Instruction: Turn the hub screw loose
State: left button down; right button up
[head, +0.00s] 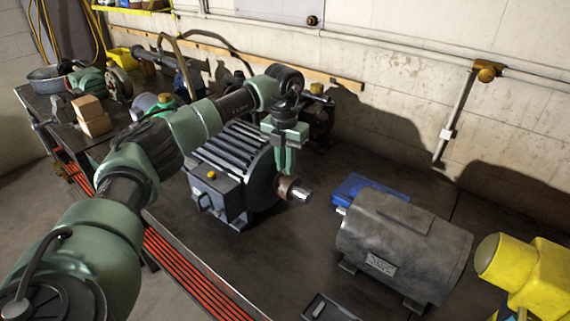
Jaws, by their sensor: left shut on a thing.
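A dark grey finned motor (222,160) stands on the bench in the middle of the head view, its shaft pointing right. A brownish hub (287,187) sits around the shaft, and the bright metal shaft end (303,194) sticks out beyond it. My left arm reaches in from the left over this motor. My left gripper (286,174) points down, with its fingertips right at the top of the hub. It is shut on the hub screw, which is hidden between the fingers. My right gripper is not in view.
A grey cylindrical motor (405,243) lies to the right, with a blue object (370,188) behind it. A yellow machine (530,268) stands at the right edge. A small dark tray (330,309) is at the front.

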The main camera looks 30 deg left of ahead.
pick_arm(q)
jog(key=n, duration=0.6)
jog(key=shift+s+f, duration=0.15)
jog(key=shift+f, duration=0.15)
jog(key=n, duration=0.6)
jog(key=shift+n, duration=0.4)
jog(key=c, duration=1.4)
grip_release()
jog(key=shift+a, duration=0.1)
jog(key=shift+w, duration=0.25)
